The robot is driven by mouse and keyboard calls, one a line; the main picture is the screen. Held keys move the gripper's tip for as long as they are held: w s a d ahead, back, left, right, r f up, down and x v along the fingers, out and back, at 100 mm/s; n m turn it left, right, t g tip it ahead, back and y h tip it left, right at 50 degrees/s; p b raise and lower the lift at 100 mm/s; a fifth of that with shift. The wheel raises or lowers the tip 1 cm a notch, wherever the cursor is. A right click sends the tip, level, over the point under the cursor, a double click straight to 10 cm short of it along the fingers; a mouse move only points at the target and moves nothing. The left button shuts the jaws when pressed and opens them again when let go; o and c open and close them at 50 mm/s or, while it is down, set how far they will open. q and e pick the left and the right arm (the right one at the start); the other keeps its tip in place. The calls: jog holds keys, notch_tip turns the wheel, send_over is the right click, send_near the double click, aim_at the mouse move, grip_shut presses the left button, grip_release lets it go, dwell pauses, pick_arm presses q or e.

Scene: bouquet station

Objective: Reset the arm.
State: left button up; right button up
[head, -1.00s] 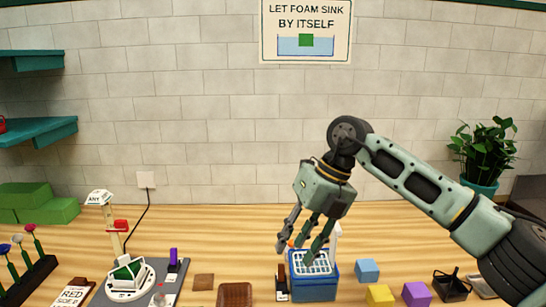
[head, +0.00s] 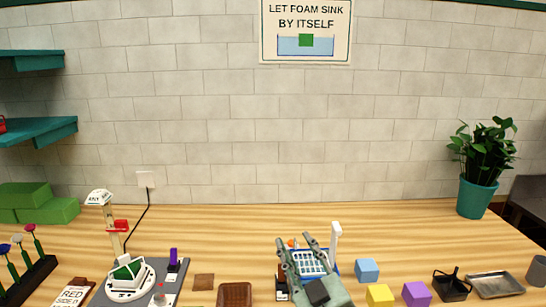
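My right gripper (head: 294,243) is low in the middle of the head view, seen from behind with its fingers pointing away. The two fingers are apart with nothing between them. It overlaps the blue basin (head: 332,268) with its white grid, hiding much of the basin's front. I cannot tell whether it touches the basin. My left gripper is not in view.
Blue (head: 367,270), yellow (head: 379,294) and purple (head: 416,293) cubes lie right of the basin. A black holder (head: 450,287) and a metal tray (head: 495,284) are further right. A turntable (head: 131,276) stands left.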

jog(key=s+d+f+m+g+h, duration=0.35)
jog(key=s+d+f, duration=0.25)
jog(key=f, duration=0.4)
jog(key=s+d+f+m+g+h, duration=0.3)
jog(key=s+d+f+g, duration=0.25)
jog(key=f, duration=0.55)
jog(key=s+d+f+g, duration=0.2)
jog(key=s+f+g, duration=0.25)
jog(key=s, duration=0.65)
jog(key=s+d+f+g, duration=0.1)
jog(key=s+f+g, duration=0.3)
jog(key=s, duration=0.6)
notch_tip(320, 180, down, 26)
jog(key=s+r, duration=0.1)
jog(key=s+d+f, duration=0.3)
jog(key=s+f, duration=1.4)
jog(key=f, duration=0.1)
jog(key=shift+s+d+g, duration=0.2)
jog(key=shift+s+g, duration=0.2)
jog(key=shift+g, duration=0.05)
